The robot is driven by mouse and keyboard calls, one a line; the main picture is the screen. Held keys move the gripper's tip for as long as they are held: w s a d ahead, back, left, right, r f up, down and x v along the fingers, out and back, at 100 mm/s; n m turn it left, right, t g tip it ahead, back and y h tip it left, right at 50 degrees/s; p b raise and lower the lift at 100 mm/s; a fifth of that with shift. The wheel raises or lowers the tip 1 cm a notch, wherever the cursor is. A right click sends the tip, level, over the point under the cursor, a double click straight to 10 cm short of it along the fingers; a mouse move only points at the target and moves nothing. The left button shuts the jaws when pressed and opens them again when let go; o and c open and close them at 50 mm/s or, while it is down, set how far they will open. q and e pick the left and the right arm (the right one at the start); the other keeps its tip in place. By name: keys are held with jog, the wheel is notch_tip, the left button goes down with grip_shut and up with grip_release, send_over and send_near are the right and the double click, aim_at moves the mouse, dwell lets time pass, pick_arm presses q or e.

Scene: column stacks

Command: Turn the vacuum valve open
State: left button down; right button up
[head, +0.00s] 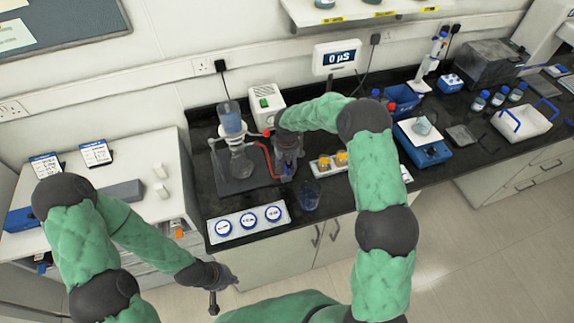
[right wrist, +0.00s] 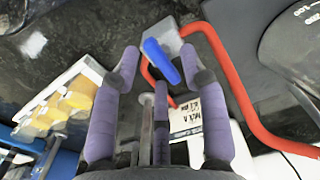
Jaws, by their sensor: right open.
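A blue valve handle (right wrist: 160,60) on a small grey body (right wrist: 165,34) shows in the right wrist view, slanted across the space between my open right gripper's purple fingertips (right wrist: 158,66). Whether a finger touches it is unclear. A red hose (right wrist: 225,85) runs beside the valve. In the head view my right gripper (head: 288,147) is over the right side of the filtration set, where it hides the valve.
A white tray with several blue-rimmed discs (head: 223,228) lies at the bench front. A blue-tinted beaker (head: 308,194) and a holder with yellow-topped jars (head: 325,166) stand right of the filtration set. A white box with a green switch (head: 265,102) stands behind. A blue balance (head: 427,150) is further right.

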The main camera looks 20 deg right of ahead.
jog(key=shift+c, duration=0.3)
grip_shut()
jog(key=n+b, duration=0.1)
jog(key=n, duration=0.3)
jog(key=shift+w, duration=0.1)
jog(key=n, duration=0.9)
jog(key=shift+w+a, duration=0.1)
jog(key=shift+a, duration=0.05)
jog(key=n, duration=0.4)
jog(key=shift+n, duration=0.4)
